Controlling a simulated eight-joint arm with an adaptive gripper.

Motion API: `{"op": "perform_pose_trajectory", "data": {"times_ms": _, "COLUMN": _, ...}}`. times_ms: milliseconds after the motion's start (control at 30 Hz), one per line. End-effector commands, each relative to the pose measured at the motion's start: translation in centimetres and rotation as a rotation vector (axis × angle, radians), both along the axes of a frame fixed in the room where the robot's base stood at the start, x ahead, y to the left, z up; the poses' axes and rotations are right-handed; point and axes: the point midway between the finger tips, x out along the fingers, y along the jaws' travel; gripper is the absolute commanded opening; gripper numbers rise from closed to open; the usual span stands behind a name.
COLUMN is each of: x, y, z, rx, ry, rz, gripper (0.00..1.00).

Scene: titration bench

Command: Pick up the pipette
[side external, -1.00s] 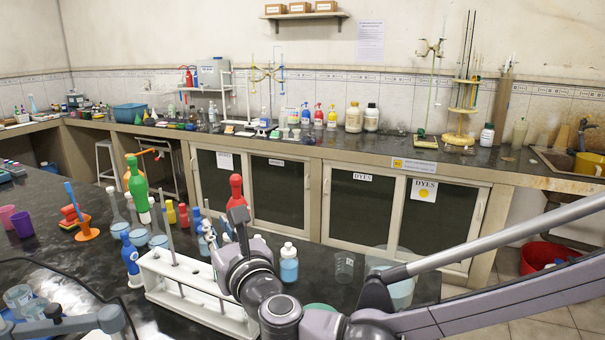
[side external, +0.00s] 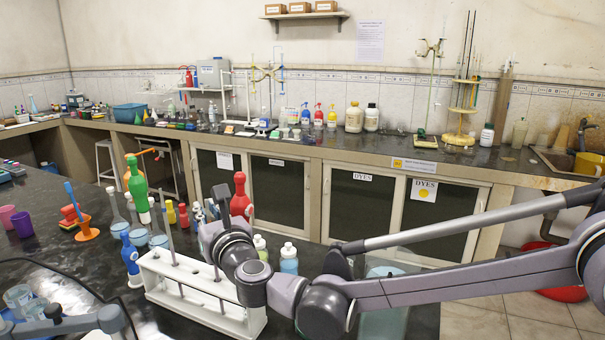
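A thin grey rod (side external: 168,232) that looks like a pipette stands upright in the white rack (side external: 160,289) at the front of the dark bench. Other thin rods show lower in the rack, but I cannot tell which is the pipette of the task. A green bulb-shaped piece (side external: 137,182) with a white tip stands behind the rack to the left, and a red one (side external: 240,196) behind it to the right. My gripper (side external: 212,208) is above the rack's far side, to the right of the grey rod and apart from it. Its fingertips are small and partly hidden, and no held object shows.
A small blue bulb piece (side external: 130,258) stands at the rack's left. Flasks with blue liquid (side external: 157,243) stand behind it. A blue-filled bottle (side external: 289,262) is close to my arm on the right. An orange stand (side external: 87,234) and purple cup (side external: 22,224) are at left.

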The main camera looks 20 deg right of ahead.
Motion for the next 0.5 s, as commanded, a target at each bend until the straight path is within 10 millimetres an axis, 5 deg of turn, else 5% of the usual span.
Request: {"op": "perform_pose_trajectory", "data": {"times_ms": 500, "x": -0.03, "y": 0.01, "z": 0.27, "rx": 0.000, "ry": 0.000, "rz": 0.000, "gripper": 0.00}}
